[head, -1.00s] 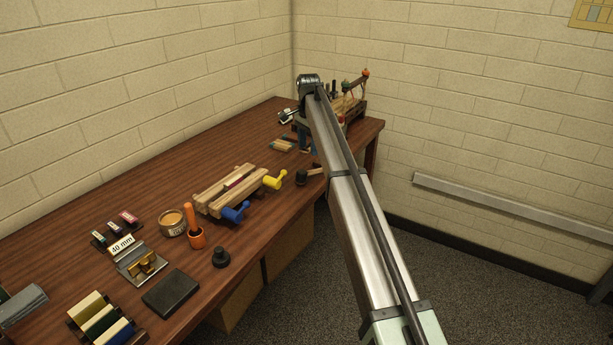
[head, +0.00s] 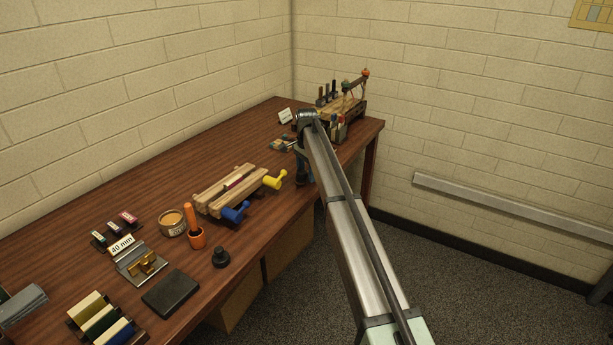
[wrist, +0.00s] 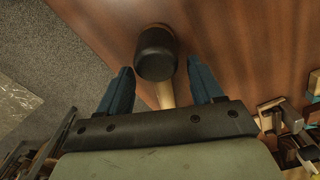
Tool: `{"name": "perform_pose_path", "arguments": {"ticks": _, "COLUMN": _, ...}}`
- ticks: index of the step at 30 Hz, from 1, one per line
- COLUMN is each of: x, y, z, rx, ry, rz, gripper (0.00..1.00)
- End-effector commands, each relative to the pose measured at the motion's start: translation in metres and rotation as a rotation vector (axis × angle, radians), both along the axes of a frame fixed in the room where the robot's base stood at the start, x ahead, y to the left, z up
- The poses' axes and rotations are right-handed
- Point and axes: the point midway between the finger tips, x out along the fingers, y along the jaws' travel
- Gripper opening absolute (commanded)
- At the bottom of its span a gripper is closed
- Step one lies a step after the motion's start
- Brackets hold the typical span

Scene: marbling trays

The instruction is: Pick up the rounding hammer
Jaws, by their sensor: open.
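The rounding hammer (wrist: 157,52) shows in the wrist view with a thick black head and a pale wooden handle (wrist: 166,95). It lies on the brown wooden table. My gripper (wrist: 159,67) is open, its two blue fingers on either side of the hammer, with the handle running back between them. A gap shows on each side of the handle, and nothing is gripped. The lower handle is hidden behind the gripper body. In the head view my gripper (head: 303,172) points down near the table's front edge and mostly hides the hammer.
A wooden press with blue and yellow handles (head: 228,190) lies left of my gripper. A tool rack (head: 350,112) stands behind, with small coloured sticks (head: 283,144) and a white card (head: 285,115) nearby.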

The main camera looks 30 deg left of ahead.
Motion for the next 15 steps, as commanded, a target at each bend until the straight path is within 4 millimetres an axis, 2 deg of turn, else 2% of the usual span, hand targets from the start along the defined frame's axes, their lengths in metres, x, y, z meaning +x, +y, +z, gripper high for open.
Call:
{"name": "perform_pose_path", "arguments": {"ticks": 6, "x": 0.0000, "y": 0.0001, "z": -0.0003, "rx": 0.001, "ry": 0.000, "rz": 0.000, "gripper": 0.65}}
{"name": "perform_pose_path", "arguments": {"ticks": 15, "x": -0.0001, "y": 0.0001, "z": -0.0001, "rx": 0.001, "ry": 0.000, "rz": 0.000, "gripper": 0.36}}
